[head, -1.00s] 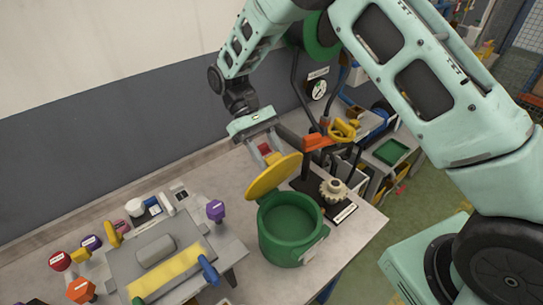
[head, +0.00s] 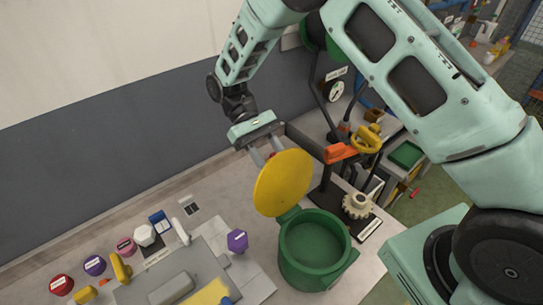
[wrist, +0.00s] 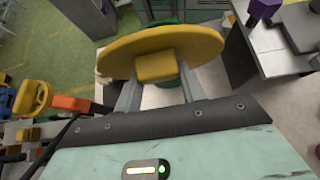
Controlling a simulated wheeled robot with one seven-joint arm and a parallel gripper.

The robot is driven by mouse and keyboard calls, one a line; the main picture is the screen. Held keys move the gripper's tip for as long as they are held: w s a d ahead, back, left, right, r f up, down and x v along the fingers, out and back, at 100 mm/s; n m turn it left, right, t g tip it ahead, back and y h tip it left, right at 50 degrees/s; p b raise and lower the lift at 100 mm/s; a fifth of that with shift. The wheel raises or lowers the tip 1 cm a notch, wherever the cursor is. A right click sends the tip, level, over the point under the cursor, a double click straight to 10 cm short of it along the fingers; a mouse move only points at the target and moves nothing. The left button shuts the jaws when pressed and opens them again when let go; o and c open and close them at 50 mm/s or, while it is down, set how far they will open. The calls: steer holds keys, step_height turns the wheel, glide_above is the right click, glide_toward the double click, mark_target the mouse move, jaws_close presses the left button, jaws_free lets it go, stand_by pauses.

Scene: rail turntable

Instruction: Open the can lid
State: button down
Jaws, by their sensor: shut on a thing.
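The can (head: 314,275) is a green round container on the bench, and its inside shows. Its yellow round lid (head: 283,182) stands tilted steeply up at the can's back left rim, by a green hinge piece. My gripper (head: 266,153) is behind the lid in the head view, and the lid hides its fingertips. In the wrist view the two fingers of my gripper (wrist: 157,92) are on either side of a yellow block-shaped handle (wrist: 156,66) on the lid (wrist: 115,52). The can is mostly hidden behind the lid there.
A beige gear (head: 357,205) on a black base stands right of the can, with an orange-handled press (head: 340,153) behind it. A grey panel (head: 190,270) with a purple knob (head: 237,240) lies to the left. A grey wall runs behind the bench.

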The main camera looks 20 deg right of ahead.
steer(key=shift+f, duration=0.15)
steer(key=c, duration=0.8)
jaws_free()
steer(key=shift+c, duration=0.2)
steer(key=b+v, duration=0.3)
steer(key=v, duration=0.4)
steer(key=shift+w, duration=0.25)
steer(key=shift+r, duration=0.3)
